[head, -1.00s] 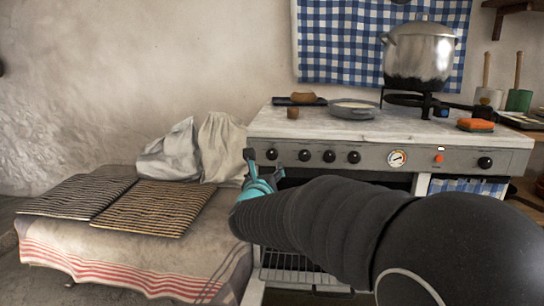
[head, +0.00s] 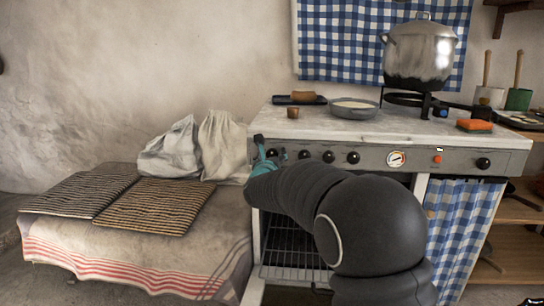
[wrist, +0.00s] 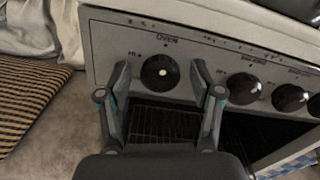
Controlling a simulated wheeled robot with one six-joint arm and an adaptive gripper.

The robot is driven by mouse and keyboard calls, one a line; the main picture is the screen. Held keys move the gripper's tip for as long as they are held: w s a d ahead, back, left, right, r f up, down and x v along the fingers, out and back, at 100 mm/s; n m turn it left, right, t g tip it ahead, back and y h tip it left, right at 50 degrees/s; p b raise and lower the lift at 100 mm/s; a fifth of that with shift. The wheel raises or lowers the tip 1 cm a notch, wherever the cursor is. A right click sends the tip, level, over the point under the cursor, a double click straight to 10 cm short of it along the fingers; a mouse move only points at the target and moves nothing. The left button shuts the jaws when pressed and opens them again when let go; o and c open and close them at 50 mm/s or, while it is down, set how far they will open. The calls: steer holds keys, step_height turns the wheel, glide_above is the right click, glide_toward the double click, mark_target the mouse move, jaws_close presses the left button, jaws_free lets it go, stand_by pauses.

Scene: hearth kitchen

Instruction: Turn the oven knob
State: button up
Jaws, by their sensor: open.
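The oven knob (wrist: 161,72) is a round black knob with a white dot, under the printed word OVEN at the left end of the grey panel. In the wrist view my open, empty gripper (wrist: 165,85) has one finger on each side of it; I cannot tell whether either touches.
More black knobs (wrist: 243,88) sit close to the right of the oven knob. A pot (head: 420,52) and a pan (head: 354,108) stand on the stovetop. Left of the stove, a cloth-covered bench (head: 130,245) holds striped mats (head: 155,205) and pale sacks (head: 220,145).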

steer(key=c, duration=1.1)
steer(key=shift+c, duration=0.2)
steer(key=shift+n+b, duration=0.3)
steer(key=shift+b, duration=0.05)
steer(key=n+b, duration=0.2)
steer(key=n, duration=0.7)
steer(key=shift+a, duration=0.1)
steer(key=shift+n, duration=2)
steer(key=shift+f, duration=0.1)
